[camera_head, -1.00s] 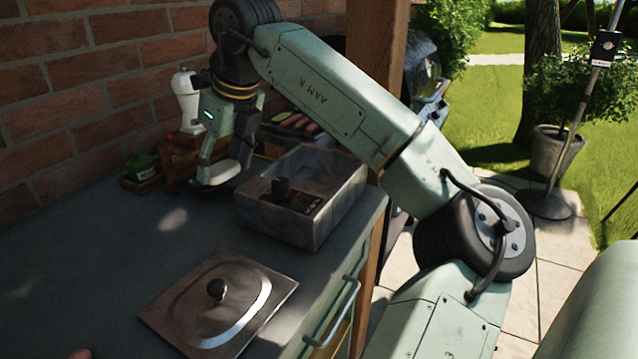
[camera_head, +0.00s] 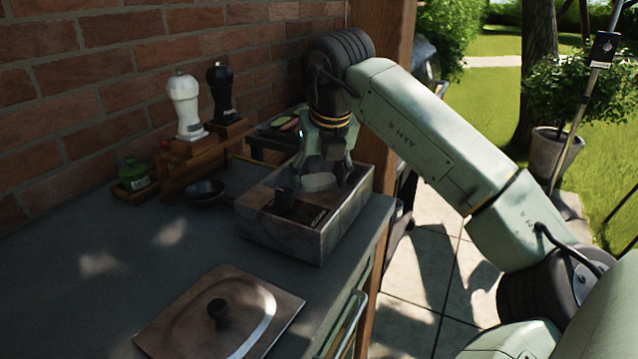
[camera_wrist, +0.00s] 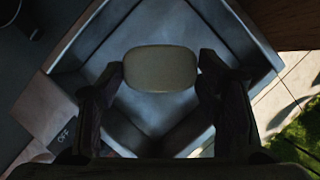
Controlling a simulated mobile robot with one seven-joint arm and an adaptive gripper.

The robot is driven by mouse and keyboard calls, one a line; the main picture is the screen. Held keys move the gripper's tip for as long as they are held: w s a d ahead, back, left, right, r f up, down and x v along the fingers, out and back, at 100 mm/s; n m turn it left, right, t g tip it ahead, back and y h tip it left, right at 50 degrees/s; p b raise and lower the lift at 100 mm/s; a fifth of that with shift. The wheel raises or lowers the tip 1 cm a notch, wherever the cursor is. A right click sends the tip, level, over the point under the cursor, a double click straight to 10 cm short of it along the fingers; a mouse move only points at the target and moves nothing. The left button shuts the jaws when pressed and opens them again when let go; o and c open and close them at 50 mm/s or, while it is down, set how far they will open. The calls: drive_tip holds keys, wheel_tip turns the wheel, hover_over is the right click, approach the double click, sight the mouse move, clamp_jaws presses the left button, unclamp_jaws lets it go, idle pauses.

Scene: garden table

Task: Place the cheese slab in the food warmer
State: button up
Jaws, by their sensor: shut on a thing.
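The cheese slab (camera_wrist: 160,69) is a pale rounded block in the wrist view. It also shows in the head view (camera_head: 318,181). My gripper (camera_wrist: 161,76) is shut on it, with one finger on each side; it also shows in the head view (camera_head: 322,175). The food warmer (camera_head: 292,238) is a grey open-topped box with a dark knob and a front panel. The slab is over its open basin (camera_wrist: 160,107) in the wrist view. I cannot tell how far it is above the bottom.
A metal lid (camera_head: 232,318) with a black knob lies on the counter (camera_head: 70,290) in front. A small dark bowl (camera_head: 204,191), a green jar (camera_head: 134,174), and white (camera_head: 187,105) and black (camera_head: 221,90) mills stand left of the warmer. The brick wall is behind.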

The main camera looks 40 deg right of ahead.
drive_tip(key=shift+f, duration=1.25)
drive_tip(key=shift+f, duration=0.2)
drive_tip(key=o, duration=0.9)
drive_tip(key=shift+r, duration=0.1)
drive_tip(key=b+v, duration=0.1)
drive_tip(key=v, duration=1.1)
drive_tip(key=shift+r, duration=0.15)
